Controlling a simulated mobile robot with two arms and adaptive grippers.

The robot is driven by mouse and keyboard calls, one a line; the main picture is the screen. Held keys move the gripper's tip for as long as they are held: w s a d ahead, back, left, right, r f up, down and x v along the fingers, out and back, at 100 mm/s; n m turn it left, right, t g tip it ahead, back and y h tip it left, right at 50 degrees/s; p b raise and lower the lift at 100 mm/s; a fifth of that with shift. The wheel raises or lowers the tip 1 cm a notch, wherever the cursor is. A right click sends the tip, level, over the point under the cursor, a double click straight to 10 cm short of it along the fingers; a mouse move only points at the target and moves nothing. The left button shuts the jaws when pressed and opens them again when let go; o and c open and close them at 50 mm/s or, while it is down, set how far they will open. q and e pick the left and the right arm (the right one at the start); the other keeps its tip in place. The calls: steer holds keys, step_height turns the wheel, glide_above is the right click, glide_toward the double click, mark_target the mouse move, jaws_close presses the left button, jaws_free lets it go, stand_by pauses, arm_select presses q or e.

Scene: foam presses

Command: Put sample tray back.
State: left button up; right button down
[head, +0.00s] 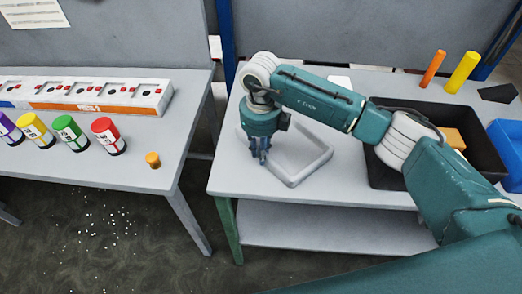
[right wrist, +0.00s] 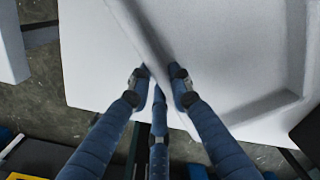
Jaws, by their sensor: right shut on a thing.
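The sample tray (head: 314,168) is a shallow, light grey tray with a raised rim at the left part of the right table. My right gripper (head: 261,158) points down at its left side in the head view and is shut on its rim. In the right wrist view the blue fingers (right wrist: 160,82) close around the rim of the tray (right wrist: 262,104), which spreads to the right. I cannot tell whether the tray rests on the table or hangs just above it. My left gripper is not in view.
The right table (head: 222,176) also carries a black bin (head: 385,178) with a yellow block, a blue bin (head: 507,150), and orange (head: 433,68) and yellow (head: 462,72) cylinders. A gap separates it from the left table (head: 60,168), which holds a press panel (head: 100,106) and several coloured canisters.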

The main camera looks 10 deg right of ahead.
steer(key=c, duration=1.6)
jaws_free()
steer(key=shift+r, duration=0.45)
step_height(320, 180, up, 11)
steer(key=b, duration=0.2)
steer(key=shift+r+b, duration=0.15)
steer(key=shift+b, duration=0.25)
